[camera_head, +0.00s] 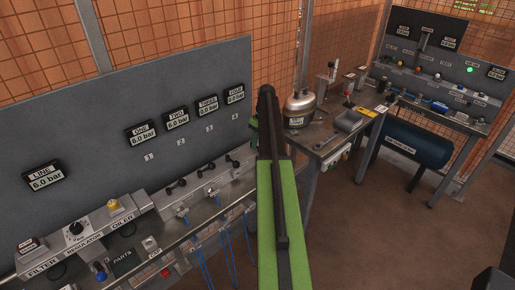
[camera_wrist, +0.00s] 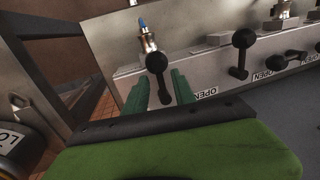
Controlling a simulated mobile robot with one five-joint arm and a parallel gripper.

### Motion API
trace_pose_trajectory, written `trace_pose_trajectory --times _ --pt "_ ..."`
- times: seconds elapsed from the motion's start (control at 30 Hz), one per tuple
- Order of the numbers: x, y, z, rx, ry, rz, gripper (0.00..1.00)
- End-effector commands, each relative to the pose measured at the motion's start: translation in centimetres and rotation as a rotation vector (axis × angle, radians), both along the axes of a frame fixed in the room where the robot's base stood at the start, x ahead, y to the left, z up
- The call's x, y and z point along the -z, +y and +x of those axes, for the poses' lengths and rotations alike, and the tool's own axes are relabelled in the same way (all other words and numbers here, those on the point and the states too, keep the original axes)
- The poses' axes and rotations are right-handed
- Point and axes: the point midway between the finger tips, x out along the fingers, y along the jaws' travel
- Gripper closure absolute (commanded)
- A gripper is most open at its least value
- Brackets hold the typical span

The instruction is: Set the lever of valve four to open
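Valve four's gauge (camera_head: 235,94) reads 6.0 bar, above the numeral 4 on the grey panel. The row of valves with black levers (camera_head: 208,170) runs along the bench below. My green arm hides the right end of that row in the head view. In the wrist view my gripper (camera_wrist: 161,78) has its two green fingers apart, one on each side of a black ball-knobbed lever (camera_wrist: 157,63) at the end of the row, apparently valve four's. Contact cannot be told. Another lever (camera_wrist: 243,40) stands at a similar angle; a third (camera_wrist: 276,62) lies across.
Filter, regulator and oiler (camera_head: 82,228) stand at the left of the bench, with blue hoses (camera_head: 226,240) hanging in front. A side table (camera_head: 335,140) with a metal tank (camera_head: 299,108) is right of my arm.

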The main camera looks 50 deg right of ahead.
Motion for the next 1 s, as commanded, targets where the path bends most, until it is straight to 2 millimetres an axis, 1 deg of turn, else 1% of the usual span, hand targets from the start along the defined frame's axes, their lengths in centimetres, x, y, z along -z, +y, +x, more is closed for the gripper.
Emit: trace_pose_trajectory --times 0.13,0.3,0.37,0.4,1.0 --pt "-0.16 0.02 0.03 0.0 0.0 0.0 0.68" --pt "-0.15 0.04 0.05 -0.001 0.0 0.0 0.91" --pt "-0.15 0.04 0.04 -0.001 0.0 0.0 0.98" --pt "-0.15 0.04 0.04 -0.001 0.001 0.0 1.0" --pt "-0.12 0.11 -0.05 -0.002 0.004 0.0 1.0"
